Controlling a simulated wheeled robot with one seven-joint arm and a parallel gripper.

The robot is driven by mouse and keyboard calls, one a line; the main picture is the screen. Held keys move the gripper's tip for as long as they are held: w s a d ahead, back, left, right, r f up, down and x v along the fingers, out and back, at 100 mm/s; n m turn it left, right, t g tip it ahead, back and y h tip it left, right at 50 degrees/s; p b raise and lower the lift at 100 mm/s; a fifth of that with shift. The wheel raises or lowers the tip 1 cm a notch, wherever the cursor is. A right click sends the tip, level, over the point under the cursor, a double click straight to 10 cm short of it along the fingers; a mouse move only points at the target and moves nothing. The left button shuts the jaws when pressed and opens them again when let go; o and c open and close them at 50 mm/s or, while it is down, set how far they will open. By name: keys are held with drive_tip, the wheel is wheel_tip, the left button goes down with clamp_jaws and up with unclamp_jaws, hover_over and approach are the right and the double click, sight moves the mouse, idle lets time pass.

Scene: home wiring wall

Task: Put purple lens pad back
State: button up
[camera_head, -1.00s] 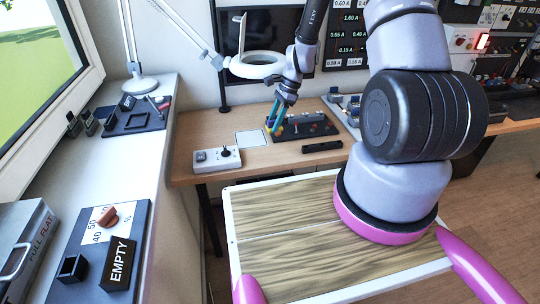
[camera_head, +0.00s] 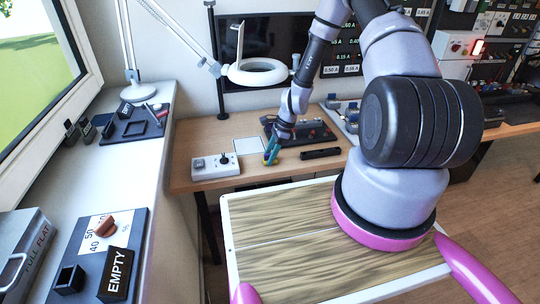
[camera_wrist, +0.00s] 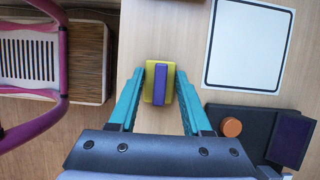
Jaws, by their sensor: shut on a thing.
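The purple lens pad (camera_wrist: 160,84) is a small block with a purple bar on a yellow base. It sits between the teal fingers of my gripper (camera_wrist: 160,80) in the wrist view, with the fingertips on its two sides. In the head view my gripper (camera_head: 271,154) points down over the wooden desk, left of the dark tray and right of the white square. The pad is hard to make out there. A dark tray (camera_head: 314,134) with small parts lies behind and to the right. I cannot tell the pad's height above the desk.
A white square (camera_head: 249,146) lies on the desk (camera_head: 190,143), with a joystick box (camera_head: 215,166) to its left. A black bar (camera_head: 321,153) lies to the right of my gripper. A white ring lamp (camera_head: 258,73) hangs above. The front desk edge is close.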

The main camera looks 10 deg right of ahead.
drive_tip(key=o, duration=1.2)
drive_tip(key=shift+f, duration=0.1)
drive_tip(key=v, duration=1.2)
drive_tip(key=s+r+n+t+h, duration=0.15)
drive_tip(key=r+n, duration=0.25)
drive_tip(key=r, duration=1)
drive_tip(key=s+r+n+t, duration=0.2)
drive_tip(key=s+r+n, duration=0.1)
drive_tip(key=r, duration=1.1)
drive_tip(key=s+d+r+n+t, duration=0.1)
drive_tip(key=s+r+n+t, duration=0.2)
drive_tip(key=s+r, duration=1.2)
drive_tip(key=s+n+h, duration=0.1)
drive_tip(key=s+n, duration=0.2)
drive_tip(key=shift+d+n+t, duration=0.15)
drive_tip(key=shift+n+t, duration=0.15)
drive_tip(key=shift+t, duration=0.05)
